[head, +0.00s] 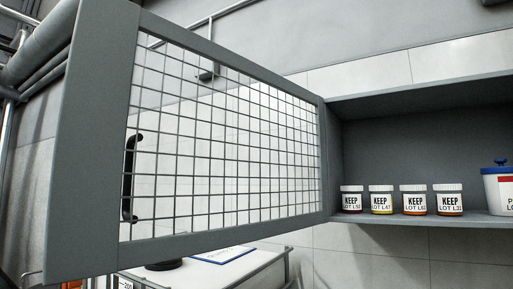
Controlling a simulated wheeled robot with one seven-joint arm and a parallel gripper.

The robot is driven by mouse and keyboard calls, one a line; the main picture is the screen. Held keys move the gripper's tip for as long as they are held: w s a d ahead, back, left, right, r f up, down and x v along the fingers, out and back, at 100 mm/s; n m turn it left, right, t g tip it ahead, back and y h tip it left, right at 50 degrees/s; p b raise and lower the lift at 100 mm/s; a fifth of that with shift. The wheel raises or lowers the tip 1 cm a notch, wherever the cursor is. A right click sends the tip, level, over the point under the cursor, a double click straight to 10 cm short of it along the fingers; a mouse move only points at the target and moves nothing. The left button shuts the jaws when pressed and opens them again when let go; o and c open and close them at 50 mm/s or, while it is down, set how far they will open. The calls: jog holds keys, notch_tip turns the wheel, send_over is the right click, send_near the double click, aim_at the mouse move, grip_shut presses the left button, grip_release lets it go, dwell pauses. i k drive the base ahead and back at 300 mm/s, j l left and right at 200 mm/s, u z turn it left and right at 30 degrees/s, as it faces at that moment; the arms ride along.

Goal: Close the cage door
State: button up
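The cage door (225,258) is a grey frame with a wire mesh panel. It stands wide open, swung out toward me and to the left from the left side of a grey wall cabinet (420,136). Its hinge side meets the cabinet near the middle of the picture. A black bar handle (129,178) is near the door's free edge, seen through or against the mesh. My gripper is not in view.
Several small jars labelled KEEP (413,199) and a white tub with a blue lid (498,188) stand on the cabinet shelf. Below the door is a white-topped cart (190,272) with a blue-edged sheet. Pipes (35,55) run at the upper left.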

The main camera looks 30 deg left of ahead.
aim_at(82, 242)
jog(key=j, duration=0.45)
jog(key=k+j+z, duration=0.1)
jog(key=j, duration=0.3)
jog(key=k+j+z, duration=0.1)
jog(key=j, duration=0.3)
jog(key=k+j, duration=0.1)
jog(key=j, duration=0.35)
jog(key=k+j+z, duration=0.1)
jog(key=j, duration=0.3)
jog(key=k+j, duration=0.1)
jog(key=j, duration=0.3)
jog(key=k+j+z, duration=0.15)
jog(key=j, duration=0.25)
jog(key=k+j, duration=0.1)
jog(key=j, duration=0.3)
